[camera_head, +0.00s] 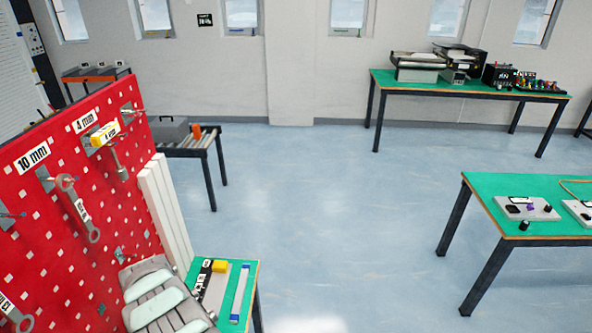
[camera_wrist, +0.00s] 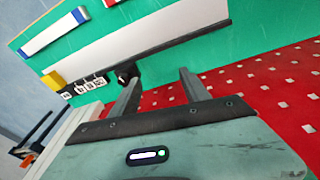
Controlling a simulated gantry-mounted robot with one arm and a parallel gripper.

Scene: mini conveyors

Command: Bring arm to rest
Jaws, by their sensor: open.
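My gripper (camera_wrist: 160,77) shows in the wrist view with its two fingers apart and nothing between them. Its fingers point toward a white panel with a dark edge (camera_wrist: 165,38) on a green tabletop. A small black knob (camera_wrist: 126,70) shows close to the left fingertip; I cannot tell whether they touch. In the head view, part of my grey arm (camera_head: 160,295) is at the lower left, in front of the red pegboard (camera_head: 75,190); the fingers cannot be made out there.
Wrenches (camera_head: 78,208) hang on the pegboard. A small green table (camera_head: 257,270) beside it bears a yellow block (camera_head: 220,266) and a blue-and-white strip (camera_head: 240,293). Green workbenches stand right (camera_head: 480,190) and back right (camera_head: 385,78). The blue floor (camera_head: 330,200) between is clear.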

